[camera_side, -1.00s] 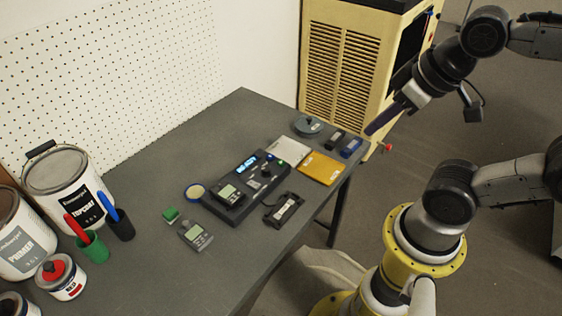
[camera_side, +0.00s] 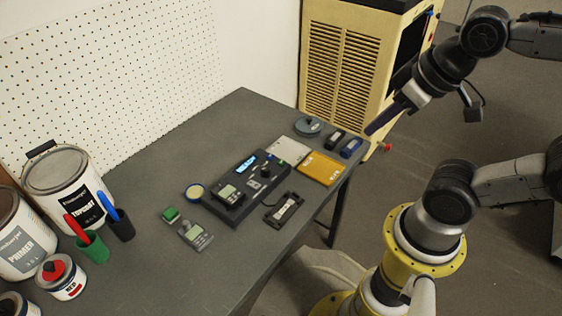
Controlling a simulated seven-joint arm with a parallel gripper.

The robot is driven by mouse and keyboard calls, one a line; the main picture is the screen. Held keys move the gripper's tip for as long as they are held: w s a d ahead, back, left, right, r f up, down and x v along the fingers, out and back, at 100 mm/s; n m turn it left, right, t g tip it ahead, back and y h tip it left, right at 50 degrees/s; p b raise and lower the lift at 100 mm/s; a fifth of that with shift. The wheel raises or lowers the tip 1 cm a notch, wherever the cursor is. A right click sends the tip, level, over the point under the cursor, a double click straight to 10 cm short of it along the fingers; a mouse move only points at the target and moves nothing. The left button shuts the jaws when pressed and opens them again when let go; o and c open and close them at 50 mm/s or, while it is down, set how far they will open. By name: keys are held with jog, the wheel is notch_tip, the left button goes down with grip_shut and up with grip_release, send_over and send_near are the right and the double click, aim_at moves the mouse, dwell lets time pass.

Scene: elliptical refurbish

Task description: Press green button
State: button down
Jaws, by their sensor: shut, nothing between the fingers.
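A dark console (camera_side: 235,207) lies on the grey table, with a lit blue display (camera_side: 246,165), dark knobs and a small meter set in it. A tiny green spot, seemingly the green button (camera_side: 281,161), shows at the console's far right end; it is too small to make out clearly. A small green block (camera_side: 171,214) lies on the table left of the console. My gripper (camera_side: 371,131) is shut and empty, pointing down and left above the table's right edge, well right of the console and apart from it.
A silver plate (camera_side: 288,150), an orange plate (camera_side: 321,168) and dark and blue small blocks (camera_side: 351,148) lie between console and gripper. A black holder (camera_side: 284,208) lies in front. Paint cans (camera_side: 68,188) and pen cups stand left. The table's back left is clear.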

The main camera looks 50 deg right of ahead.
jog(key=w+d+r+m+t+h, duration=0.1)
jog(key=w+d+r+m+t, duration=0.15)
jog(key=w, duration=0.75)
jog(key=w+d+r+m+t, duration=0.1)
jog(key=w+r+m+t, duration=0.2)
jog(key=w, duration=0.7)
jog(key=w+f+m+y, duration=0.1)
jog(key=w+f, duration=0.6)
jog(key=f, duration=0.3)
jog(key=d+f+g, duration=0.1)
jog(key=d+f, duration=0.1)
jog(key=f, duration=0.5)
jog(key=s+d+f+m+g+y, duration=0.1)
jog(key=d+f, duration=0.1)
jog(key=f, duration=0.5)
jog(key=shift+f, duration=0.25)
jog(key=shift+s+a, duration=0.1)
